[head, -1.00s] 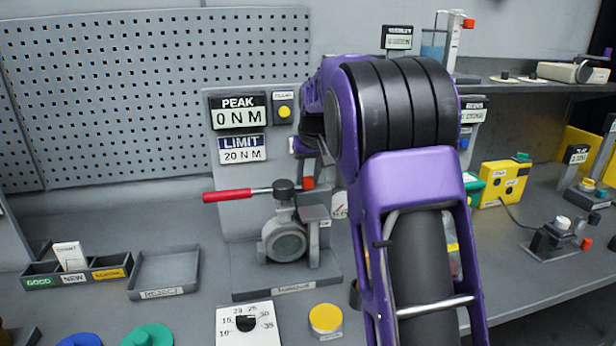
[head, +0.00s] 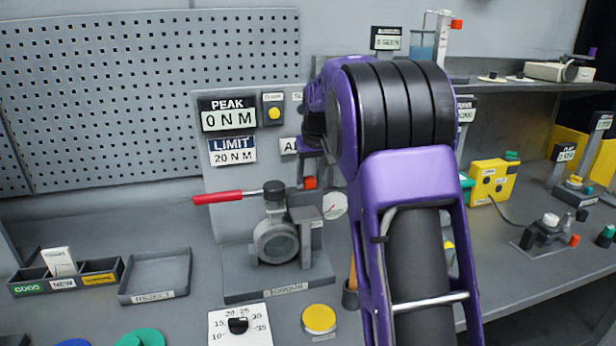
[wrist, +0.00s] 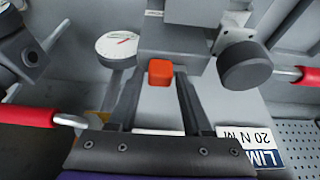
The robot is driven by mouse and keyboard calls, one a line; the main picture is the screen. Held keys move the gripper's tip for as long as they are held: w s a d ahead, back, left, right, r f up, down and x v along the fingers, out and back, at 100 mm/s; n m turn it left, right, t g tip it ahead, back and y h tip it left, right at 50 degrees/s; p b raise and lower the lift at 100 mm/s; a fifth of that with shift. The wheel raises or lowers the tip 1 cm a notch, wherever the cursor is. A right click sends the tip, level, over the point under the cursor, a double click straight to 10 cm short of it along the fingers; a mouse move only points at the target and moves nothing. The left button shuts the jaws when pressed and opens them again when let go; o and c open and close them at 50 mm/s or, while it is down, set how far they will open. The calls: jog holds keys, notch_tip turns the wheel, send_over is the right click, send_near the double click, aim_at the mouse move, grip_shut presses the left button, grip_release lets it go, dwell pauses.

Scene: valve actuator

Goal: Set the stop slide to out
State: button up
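The torque valve rig (head: 275,240) stands on the bench, with a red-handled lever (head: 218,197) pointing left from its hub. The stop slide's orange knob (head: 310,183) shows right of the hub, just below my gripper (head: 316,160). In the wrist view the knob (wrist: 160,72) sits between my fingertips (wrist: 160,76), with the fingers close against both its sides. My gripper appears shut on it. The grey block (wrist: 175,40) of the rig lies beyond the knob. My arm hides part of the rig's right side in the head view.
A round dial gauge (wrist: 118,46) is close to my left finger in the wrist view, and a dark round hub (wrist: 244,66) is to the right. Behind stands the panel with PEAK (head: 228,113) and LIMIT (head: 233,151) displays.

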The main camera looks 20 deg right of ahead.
jog(key=shift+o, duration=1)
jog(key=shift+r, duration=0.1)
jog(key=v, duration=1.7)
jog(key=shift+r, duration=0.15)
